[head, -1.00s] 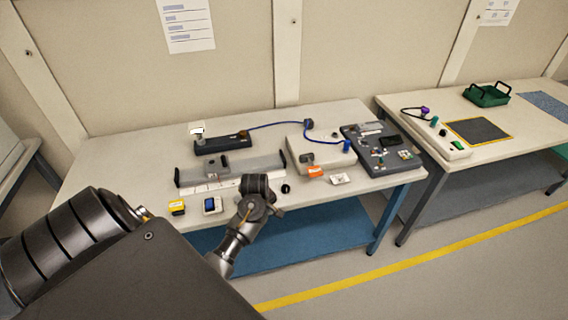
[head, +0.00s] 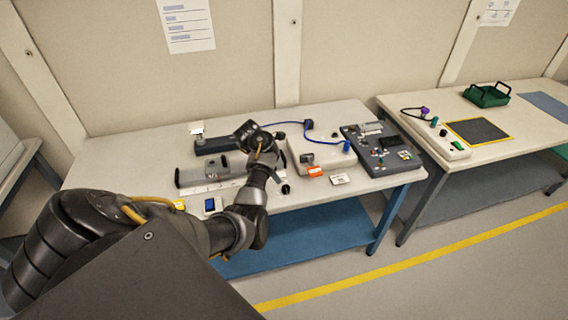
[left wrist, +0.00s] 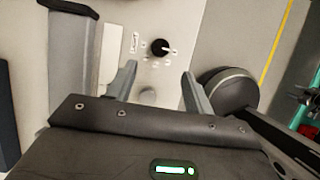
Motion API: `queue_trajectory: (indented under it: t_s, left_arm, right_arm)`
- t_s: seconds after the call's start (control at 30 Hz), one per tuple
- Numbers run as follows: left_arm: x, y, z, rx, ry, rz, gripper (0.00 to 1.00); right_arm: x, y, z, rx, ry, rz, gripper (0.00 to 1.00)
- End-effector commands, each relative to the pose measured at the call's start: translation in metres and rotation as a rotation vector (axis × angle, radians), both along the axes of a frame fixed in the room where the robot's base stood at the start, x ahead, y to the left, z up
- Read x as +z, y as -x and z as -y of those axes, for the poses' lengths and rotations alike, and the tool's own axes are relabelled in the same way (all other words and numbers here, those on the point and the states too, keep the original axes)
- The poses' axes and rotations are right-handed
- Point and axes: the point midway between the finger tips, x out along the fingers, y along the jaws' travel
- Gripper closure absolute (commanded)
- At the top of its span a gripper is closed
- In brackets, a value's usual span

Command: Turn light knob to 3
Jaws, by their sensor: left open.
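The light knob (left wrist: 159,47) is a small round black knob with a pale pointer. In the left wrist view it sits on a light surface with small printed marks around it, its pointer toward the picture's right. The marks are too small to read. In the head view the knob (head: 285,188) shows near the front edge of the left table, just right of my arm. My left gripper (left wrist: 158,69) is open and empty, its fingers apart, with the knob beyond the gap between the tips. In the head view the fingertips cannot be made out. My right gripper is not in view.
A second table stands right.

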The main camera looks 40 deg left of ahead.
Motion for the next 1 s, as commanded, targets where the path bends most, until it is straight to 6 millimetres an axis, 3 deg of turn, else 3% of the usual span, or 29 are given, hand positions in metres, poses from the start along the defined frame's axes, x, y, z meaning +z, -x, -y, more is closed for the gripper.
queue_trajectory:
  t_s: [0.3,0.5,0.93,1.0]
  left_arm:
    - [-0.057,-0.019,0.015,-0.003,0.003,-0.001,0.48]
    - [-0.080,-0.027,0.020,-0.004,0.000,-0.001,0.48]
    - [-0.088,-0.030,0.022,-0.005,-0.002,0.000,0.48]
    - [-0.088,-0.030,0.022,-0.005,-0.002,0.000,0.57]
  right_arm:
    - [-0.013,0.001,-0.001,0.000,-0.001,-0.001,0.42]
    - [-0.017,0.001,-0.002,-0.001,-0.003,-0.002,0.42]
    - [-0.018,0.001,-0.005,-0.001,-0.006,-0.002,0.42]
    - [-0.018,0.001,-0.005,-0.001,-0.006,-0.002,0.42]
